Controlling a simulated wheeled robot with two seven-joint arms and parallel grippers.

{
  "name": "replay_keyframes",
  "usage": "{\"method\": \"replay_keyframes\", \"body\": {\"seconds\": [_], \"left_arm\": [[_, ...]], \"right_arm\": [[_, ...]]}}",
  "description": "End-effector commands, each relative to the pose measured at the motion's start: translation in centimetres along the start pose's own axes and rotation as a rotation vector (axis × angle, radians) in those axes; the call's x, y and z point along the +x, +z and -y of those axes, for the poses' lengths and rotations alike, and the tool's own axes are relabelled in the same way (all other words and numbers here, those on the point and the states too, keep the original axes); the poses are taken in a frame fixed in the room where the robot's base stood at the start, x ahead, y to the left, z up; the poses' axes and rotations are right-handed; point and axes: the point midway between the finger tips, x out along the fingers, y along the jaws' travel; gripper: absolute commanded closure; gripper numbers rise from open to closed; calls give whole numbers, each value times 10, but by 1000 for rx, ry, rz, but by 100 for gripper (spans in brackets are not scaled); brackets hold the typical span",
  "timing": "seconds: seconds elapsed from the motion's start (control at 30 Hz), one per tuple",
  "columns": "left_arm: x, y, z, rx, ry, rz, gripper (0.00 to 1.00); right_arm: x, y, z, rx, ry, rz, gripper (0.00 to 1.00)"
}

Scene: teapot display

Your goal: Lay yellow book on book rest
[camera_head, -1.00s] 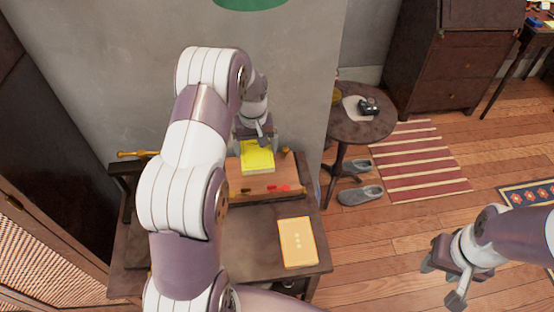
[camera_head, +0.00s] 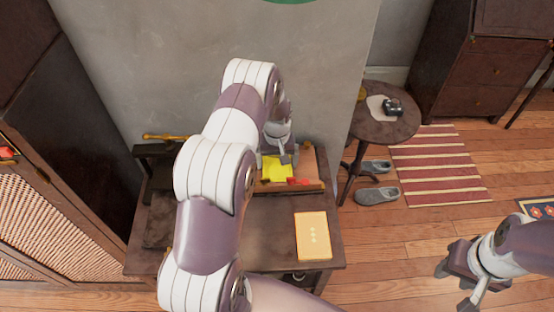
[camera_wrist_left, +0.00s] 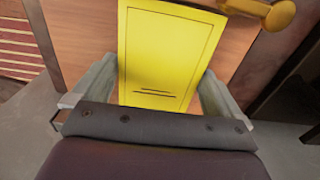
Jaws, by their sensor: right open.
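The yellow book (camera_head: 276,168) lies against the sloping wooden board of the book rest (camera_head: 308,163), close above its front ledge; my arm hides part of both. In the left wrist view the yellow book (camera_wrist_left: 165,50) lies between the fingers of my left gripper (camera_wrist_left: 160,88), one finger along each side edge and seemingly touching it. Brown wood of the rest (camera_wrist_left: 85,35) shows behind the book. My left gripper (camera_head: 283,158) is over the rest in the head view. My right gripper (camera_head: 460,283) is open and empty over the floor at the right.
An orange book (camera_head: 313,236) lies flat on the dark desk (camera_head: 280,255), in front of the rest. A brass-coloured rod (camera_head: 172,137) is at the back left. A round side table (camera_head: 385,128) with a camera (camera_head: 392,107) stands to the right, near grey slippers (camera_head: 377,195).

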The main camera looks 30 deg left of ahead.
Motion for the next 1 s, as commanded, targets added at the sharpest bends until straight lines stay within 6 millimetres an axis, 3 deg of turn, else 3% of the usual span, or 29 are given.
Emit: {"method": "replay_keyframes", "body": {"seconds": [0.2, 0.5, 0.73, 0.87, 1.0], "left_arm": [[-12, -1, 0, 0, 0, -2, 0], [-88, -1, 0, 0, 1, -3, 0], [-123, 3, -2, 10, 1, -2, 0], [-148, 45, -15, 126, 8, -25, 0], [-174, 128, -21, 334, 23, -71, 0]], "right_arm": [[-1, 0, 0, 0, 0, 0, 57], [7, 1, 0, 0, 0, 0, 57], [8, 1, 0, 0, 0, 0, 57], [8, 1, 0, 0, 0, 0, 57], [8, 1, 0, 0, 0, 0, 57]]}}
